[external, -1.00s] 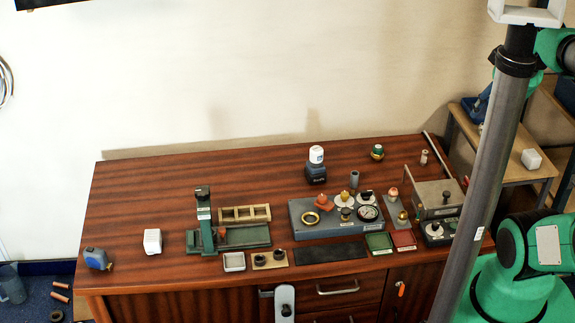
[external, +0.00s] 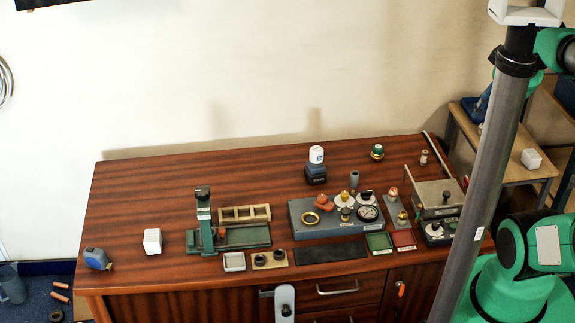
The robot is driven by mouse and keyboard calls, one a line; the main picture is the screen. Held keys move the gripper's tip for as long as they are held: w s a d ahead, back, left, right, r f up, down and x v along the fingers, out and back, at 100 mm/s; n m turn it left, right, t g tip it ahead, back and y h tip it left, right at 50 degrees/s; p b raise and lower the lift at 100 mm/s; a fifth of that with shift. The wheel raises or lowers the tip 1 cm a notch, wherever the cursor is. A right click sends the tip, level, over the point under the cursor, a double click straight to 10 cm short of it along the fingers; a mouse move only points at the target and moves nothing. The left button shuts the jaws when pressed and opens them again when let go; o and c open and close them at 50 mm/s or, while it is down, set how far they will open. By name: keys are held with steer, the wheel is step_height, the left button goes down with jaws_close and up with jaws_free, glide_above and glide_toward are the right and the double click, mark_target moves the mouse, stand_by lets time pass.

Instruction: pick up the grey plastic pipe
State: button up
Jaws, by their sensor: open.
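A short grey upright cylinder (external: 354,180), which looks like the grey plastic pipe, stands on the wooden bench top. It is behind the blue-grey manifold block (external: 305,223) and right of a dark blue bottle with a white cap (external: 316,165). Its lower end is partly behind fittings on the block. My gripper does not show in the external view. Only my green arm links and grey column show at the right, away from the pipe.
Fittings and a gauge (external: 367,213) crowd the block in front of the pipe. A metal box (external: 434,198) and a thin rod (external: 437,152) lie to the right. A green fixture (external: 240,237) stands left. The back left bench top is clear.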

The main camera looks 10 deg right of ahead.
steer(key=shift+w, duration=0.1)
steer(key=m+g+p, duration=0.2)
steer(key=g+p, duration=0.1)
steer(key=g, duration=0.3)
glide_above(355, 175)
step_height(355, 175, down, 38)
steer(key=shift+a, duration=0.1)
steer(key=shift+f+b, duration=0.9)
steer(key=shift+f, duration=3.4)
